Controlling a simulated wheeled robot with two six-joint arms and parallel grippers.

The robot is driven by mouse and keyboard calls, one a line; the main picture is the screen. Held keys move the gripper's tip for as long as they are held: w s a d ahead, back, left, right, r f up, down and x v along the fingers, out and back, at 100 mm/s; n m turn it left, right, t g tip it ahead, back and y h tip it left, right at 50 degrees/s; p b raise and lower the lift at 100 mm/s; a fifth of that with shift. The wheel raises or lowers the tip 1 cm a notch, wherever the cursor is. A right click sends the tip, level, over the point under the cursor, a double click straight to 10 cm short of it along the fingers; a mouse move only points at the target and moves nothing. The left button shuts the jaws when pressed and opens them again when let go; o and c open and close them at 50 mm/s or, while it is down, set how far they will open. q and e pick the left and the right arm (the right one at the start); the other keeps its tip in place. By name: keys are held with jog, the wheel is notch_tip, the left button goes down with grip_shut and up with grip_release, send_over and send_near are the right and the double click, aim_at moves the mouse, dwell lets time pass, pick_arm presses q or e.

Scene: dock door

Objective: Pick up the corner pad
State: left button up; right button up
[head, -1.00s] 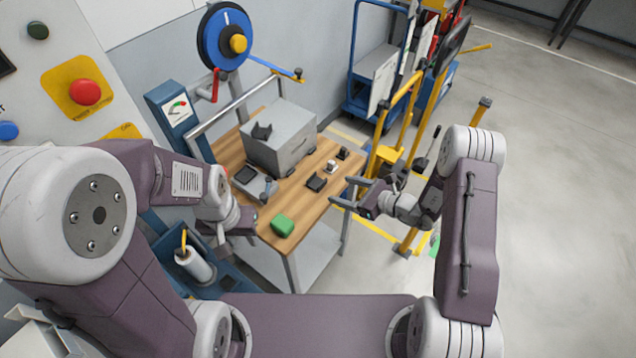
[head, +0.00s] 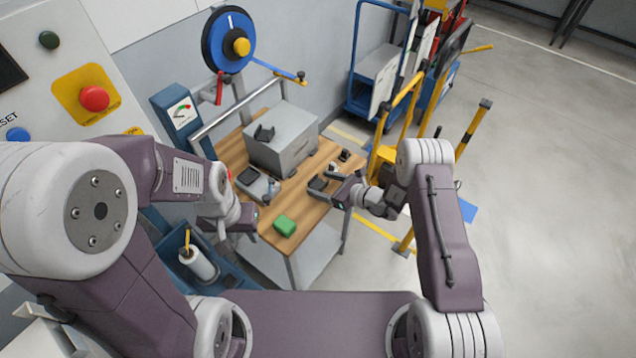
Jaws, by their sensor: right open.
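A small dark piece (head: 317,184), which looks like the corner pad, lies on the wooden table top (head: 289,198) near its right edge. My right gripper (head: 320,182) is open over that edge, its fingers pointing left to either side of the piece. Whether the fingers touch it is too small to tell. My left gripper (head: 244,217) is at the table's left front edge, away from the piece and partly hidden by its own arm; its jaws cannot be made out.
A green block (head: 285,225), a dark grey device (head: 252,182) and other small pieces (head: 344,155) share the table. A yellow post (head: 471,130) stands right; open floor lies beyond.

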jog(key=c, duration=1.4)
